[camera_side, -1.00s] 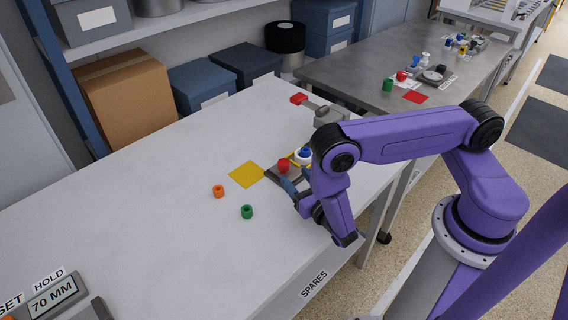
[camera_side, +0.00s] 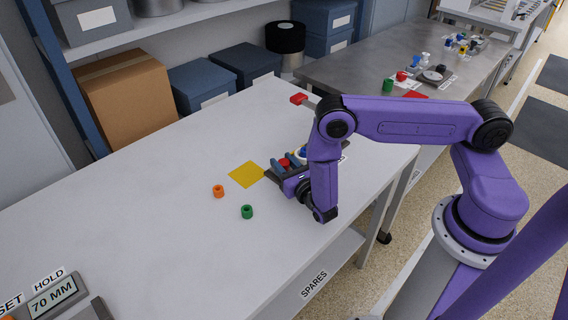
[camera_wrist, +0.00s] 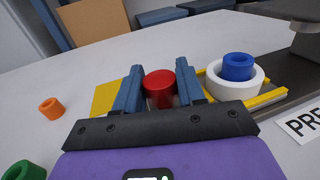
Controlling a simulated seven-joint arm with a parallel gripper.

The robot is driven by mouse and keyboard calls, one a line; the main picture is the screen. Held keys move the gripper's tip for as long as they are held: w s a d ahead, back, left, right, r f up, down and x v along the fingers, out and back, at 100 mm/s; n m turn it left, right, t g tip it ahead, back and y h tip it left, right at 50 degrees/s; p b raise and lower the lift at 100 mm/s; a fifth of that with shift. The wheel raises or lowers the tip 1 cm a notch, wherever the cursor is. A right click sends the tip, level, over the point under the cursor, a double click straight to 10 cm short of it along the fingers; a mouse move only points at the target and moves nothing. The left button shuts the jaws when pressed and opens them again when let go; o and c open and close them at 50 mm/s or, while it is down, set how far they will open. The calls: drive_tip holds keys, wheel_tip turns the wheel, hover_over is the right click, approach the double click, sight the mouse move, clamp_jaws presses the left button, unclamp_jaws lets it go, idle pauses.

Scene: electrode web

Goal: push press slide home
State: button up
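A red round knob (camera_wrist: 159,88) stands between the two blue fingers of my gripper (camera_wrist: 158,82) in the wrist view. The fingers are apart, one on each side of it, with hardly any gap showing. I cannot tell whether they press on it. In the side view the knob (camera_side: 285,162) is small beside my gripper (camera_side: 290,168). To its right a white ring with a blue cap (camera_wrist: 238,72) sits between yellow strips (camera_wrist: 268,98) on a dark track (camera_wrist: 290,78). My arm hides much of the track in the side view.
A yellow square (camera_side: 246,174) lies left of the knob. An orange ring (camera_side: 218,191) and a green ring (camera_side: 247,212) stand on the white table (camera_side: 150,210). A display reading 70 MM (camera_side: 53,296) is at the near left.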

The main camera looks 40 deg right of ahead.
clamp_jaws()
drive_tip(key=d, duration=1)
drive_tip(key=shift+d, duration=0.3)
drive_tip(key=o, duration=0.8)
unclamp_jaws()
drive_tip(key=shift+d, duration=0.1)
drive_tip(key=shift+o, duration=0.2)
drive_tip(key=shift+s+a, duration=0.1)
drive_tip(key=shift+a, duration=0.1)
